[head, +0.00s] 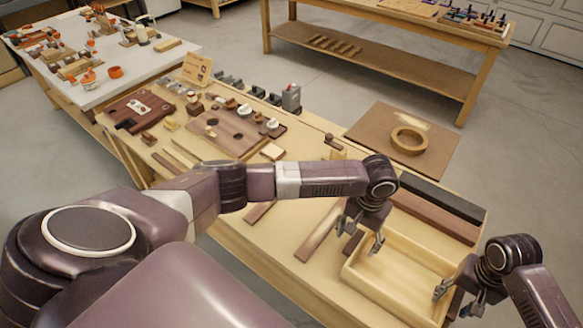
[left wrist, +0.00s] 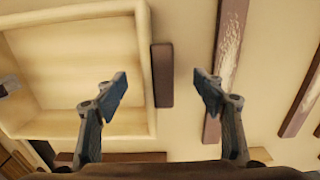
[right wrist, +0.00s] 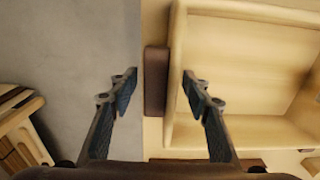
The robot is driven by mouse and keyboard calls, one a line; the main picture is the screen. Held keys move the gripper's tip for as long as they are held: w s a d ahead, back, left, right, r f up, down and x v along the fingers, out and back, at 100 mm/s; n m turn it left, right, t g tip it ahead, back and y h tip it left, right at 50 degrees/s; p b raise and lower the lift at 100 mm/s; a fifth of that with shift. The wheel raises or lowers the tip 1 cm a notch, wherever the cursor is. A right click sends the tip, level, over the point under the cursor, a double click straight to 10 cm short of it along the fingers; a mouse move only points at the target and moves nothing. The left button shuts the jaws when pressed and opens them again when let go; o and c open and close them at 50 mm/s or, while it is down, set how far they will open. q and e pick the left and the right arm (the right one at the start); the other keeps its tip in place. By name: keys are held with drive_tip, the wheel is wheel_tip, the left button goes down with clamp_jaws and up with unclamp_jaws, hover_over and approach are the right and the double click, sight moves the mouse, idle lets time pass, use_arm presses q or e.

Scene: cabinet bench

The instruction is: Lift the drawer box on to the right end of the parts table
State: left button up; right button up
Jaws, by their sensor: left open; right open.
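The drawer box (head: 378,296) is a pale, open wooden box, empty, at the right end of the near bench. A dark brown block (left wrist: 162,75) lies along one end wall and another (right wrist: 156,80) along the opposite end. My left gripper (head: 363,235) is open and empty over the left end. In the left wrist view its fingers (left wrist: 160,88) are either side of that block and wall. My right gripper (head: 455,290) is open and empty at the right end. In the right wrist view its fingers (right wrist: 160,90) straddle the other block. I cannot tell whether either touches.
The near bench (head: 285,240) carries dark strips, a brown board (head: 225,135) and small parts. A white-topped table (head: 150,65) with orange parts stands at back left. A wooden table with a shelf (head: 370,60) stands at the back. A mat with a ring (head: 408,140) lies beyond the bench.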

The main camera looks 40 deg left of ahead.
drive_tip(key=o, duration=0.5)
drive_tip(key=shift+o, duration=0.2)
drive_tip(key=shift+r+p, duration=3.15)
use_arm(q)
drive_tip(key=a+r, duration=0.2)
drive_tip(key=r, duration=0.1)
drive_tip(key=a+r, duration=0.1)
drive_tip(key=r, duration=0.1)
drive_tip(key=shift+r, duration=0.1)
use_arm(e)
drive_tip(key=r+p, duration=0.1)
drive_tip(key=d+r+p, duration=0.1)
drive_tip(key=p, duration=0.1)
drive_tip(key=shift+d+r, duration=0.2)
drive_tip(key=shift+r, duration=0.05)
use_arm(q)
wheel_tip(320, 180, up, 4)
drive_tip(key=shift+f+p, duration=0.25)
drive_tip(key=shift+p, duration=0.05)
use_arm(e)
drive_tip(key=shift+d+r, duration=0.4)
drive_tip(key=shift+r, duration=0.2)
drive_tip(key=shift+d+r, duration=0.4)
drive_tip(key=shift+r, duration=0.2)
